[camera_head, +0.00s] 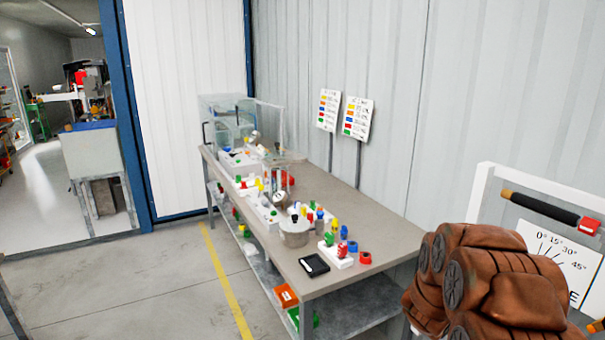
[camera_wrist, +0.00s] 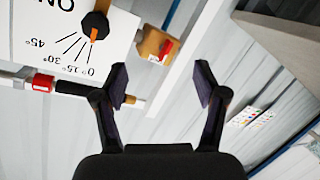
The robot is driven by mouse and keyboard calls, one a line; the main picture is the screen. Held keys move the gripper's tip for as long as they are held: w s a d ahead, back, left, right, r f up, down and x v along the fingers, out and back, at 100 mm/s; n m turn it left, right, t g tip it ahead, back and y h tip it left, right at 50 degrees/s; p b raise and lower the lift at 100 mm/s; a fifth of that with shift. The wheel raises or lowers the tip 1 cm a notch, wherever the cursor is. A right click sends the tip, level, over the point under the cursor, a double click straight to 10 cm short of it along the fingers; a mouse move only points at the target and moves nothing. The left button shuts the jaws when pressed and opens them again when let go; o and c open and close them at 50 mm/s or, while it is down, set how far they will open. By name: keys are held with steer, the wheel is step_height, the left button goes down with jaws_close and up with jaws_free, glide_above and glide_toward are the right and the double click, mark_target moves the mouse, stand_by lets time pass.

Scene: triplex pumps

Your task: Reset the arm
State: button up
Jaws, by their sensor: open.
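My gripper (camera_wrist: 161,84) shows in the wrist view with its two dark fingers wide apart and nothing between them. My gripper's fingers are not visible in the head view. Behind the fingers in the wrist view is a white board with angle marks (camera_wrist: 50,50), seen upside down. A black lever with a red part (camera_wrist: 40,85) lies partly behind the left finger. An orange-brown block with a red piece (camera_wrist: 155,45) shows beyond the gap between the fingers.
In the head view, a long grey workbench (camera_head: 375,230) stands along the wall with several coloured parts on it. A black flat box (camera_head: 314,265) lies near its front edge. The angle board (camera_head: 560,258) and red-tipped lever (camera_head: 587,225) are at right. Open floor (camera_head: 170,290) lies left of the bench.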

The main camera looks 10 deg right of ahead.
steer(key=a+r+n+y, duration=0.25)
steer(key=a+y, duration=0.75)
steer(key=a, duration=1.4)
steer(key=s+a+n+g+y, duration=0.1)
steer(key=s+a+g+y, duration=0.1)
steer(key=s+a, duration=0.4)
steer(key=s+a+n+g+y, duration=0.2)
steer(key=s+a+g, duration=0.2)
steer(key=s, duration=1.2)
steer(key=shift+s+a+r, duration=0.25)
steer(key=shift+a, duration=0.85)
steer(key=s+g, duration=0.1)
steer(key=s, duration=0.4)
steer(key=s+d+r+g, duration=0.1)
steer(key=s+g, duration=0.1)
steer(key=s, duration=0.4)
steer(key=s+d+r+g+h, duration=0.1)
steer(key=s, duration=0.4)
steer(key=shift+s, duration=0.4)
